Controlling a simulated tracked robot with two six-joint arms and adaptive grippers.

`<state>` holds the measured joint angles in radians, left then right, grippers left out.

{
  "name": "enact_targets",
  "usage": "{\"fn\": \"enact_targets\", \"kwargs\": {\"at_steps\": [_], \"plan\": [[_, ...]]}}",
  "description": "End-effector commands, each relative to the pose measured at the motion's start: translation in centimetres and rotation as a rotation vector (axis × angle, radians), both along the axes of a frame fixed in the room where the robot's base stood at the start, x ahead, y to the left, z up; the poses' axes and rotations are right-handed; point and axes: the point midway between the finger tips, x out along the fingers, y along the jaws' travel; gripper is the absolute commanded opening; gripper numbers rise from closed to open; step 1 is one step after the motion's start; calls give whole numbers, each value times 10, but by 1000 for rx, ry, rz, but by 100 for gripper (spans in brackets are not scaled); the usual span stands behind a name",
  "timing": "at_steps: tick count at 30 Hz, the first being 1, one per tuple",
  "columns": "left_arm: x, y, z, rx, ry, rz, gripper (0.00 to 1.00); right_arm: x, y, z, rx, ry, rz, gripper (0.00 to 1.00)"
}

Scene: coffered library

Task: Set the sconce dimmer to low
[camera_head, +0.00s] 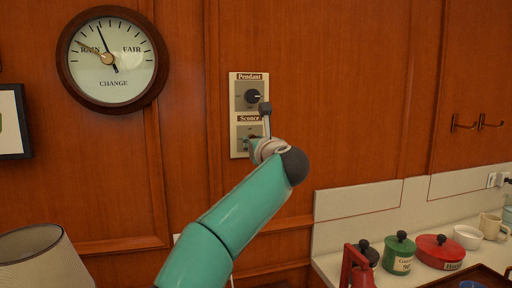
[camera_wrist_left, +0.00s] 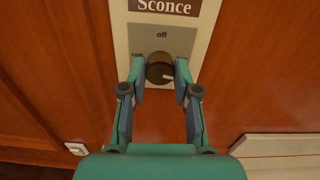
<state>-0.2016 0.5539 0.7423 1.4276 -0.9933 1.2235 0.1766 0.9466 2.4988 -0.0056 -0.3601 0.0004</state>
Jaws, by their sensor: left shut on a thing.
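The cream wall plate (camera_head: 234,117) on the wood panel carries a Pendant dimmer knob (camera_head: 252,96) above and a Sconce dimmer knob below. In the left wrist view the dark round Sconce knob (camera_wrist_left: 159,69) sits between the fingers of my left gripper (camera_wrist_left: 160,73), which is shut on it. A white pointer mark on the knob points right and slightly down. The label "off" is above the knob; smaller lettering at its left is too small to read. In the head view my left arm and gripper (camera_head: 254,141) hide most of the Sconce knob. My right gripper is not in view.
A round barometer dial (camera_head: 108,60) hangs at upper left, and a lampshade (camera_head: 45,252) stands at lower left. A white wall switch (camera_wrist_left: 76,149) is below left of the plate.

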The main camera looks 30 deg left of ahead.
Motion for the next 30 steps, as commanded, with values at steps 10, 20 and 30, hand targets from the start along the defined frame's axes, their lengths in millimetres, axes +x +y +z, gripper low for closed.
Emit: {"fn": "enact_targets", "kwargs": {"at_steps": [10,20,30], "plan": [[2,-1,-7,-96,-92,2,0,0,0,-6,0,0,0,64],[2,-1,-7,-107,-105,2,0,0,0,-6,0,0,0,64],[1,0,-5,-104,-108,1,56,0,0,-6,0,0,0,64]]}}
